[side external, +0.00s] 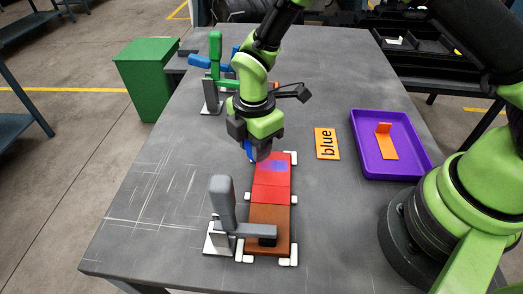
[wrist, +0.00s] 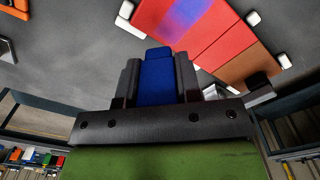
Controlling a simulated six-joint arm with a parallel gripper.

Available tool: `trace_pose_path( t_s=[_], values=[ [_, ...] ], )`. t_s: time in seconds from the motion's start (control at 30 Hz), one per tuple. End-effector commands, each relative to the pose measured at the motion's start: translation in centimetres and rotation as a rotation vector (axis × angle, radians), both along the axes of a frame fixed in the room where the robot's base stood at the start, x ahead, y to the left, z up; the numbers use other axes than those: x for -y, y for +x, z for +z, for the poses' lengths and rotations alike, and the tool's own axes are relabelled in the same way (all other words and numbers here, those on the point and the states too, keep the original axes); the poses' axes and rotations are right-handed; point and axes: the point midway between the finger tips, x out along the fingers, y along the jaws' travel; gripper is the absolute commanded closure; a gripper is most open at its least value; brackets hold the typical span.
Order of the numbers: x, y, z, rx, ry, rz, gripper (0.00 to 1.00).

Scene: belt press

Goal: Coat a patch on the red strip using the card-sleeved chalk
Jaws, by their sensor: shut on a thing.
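The red strip (side external: 270,193) lies on the table between white clips, with a blue-purple smear (side external: 272,165) on its far part. The smear and red strip (wrist: 215,40) also show at the top of the wrist view. My gripper (side external: 249,146) is shut on a blue piece (side external: 250,153), the chalk, beside the left edge of the strip's far part. In the wrist view, the chalk (wrist: 158,76) sits between both dark fingers. I cannot tell whether its tip touches anything. No separate card sleeve can be made out.
A grey-handled clamp (side external: 221,200) presses on the brown near end (side external: 269,213) of the strip. Green and blue clamps (side external: 215,60) stand behind. Table left is clear.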

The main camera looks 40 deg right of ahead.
Motion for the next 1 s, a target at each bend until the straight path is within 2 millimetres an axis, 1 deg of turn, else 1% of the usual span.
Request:
trace_pose_path(
  t_s=[0.6,0.73,1.0],
  values=[
    [0.0,-0.1,5.4,-0.001,0.000,-0.001,0.92],
    [0.0,-0.1,5.8,-0.002,-0.001,-0.001,0.92],
    [0.1,-0.1,5.8,-0.003,-0.001,-0.001,0.92]
  ],
)
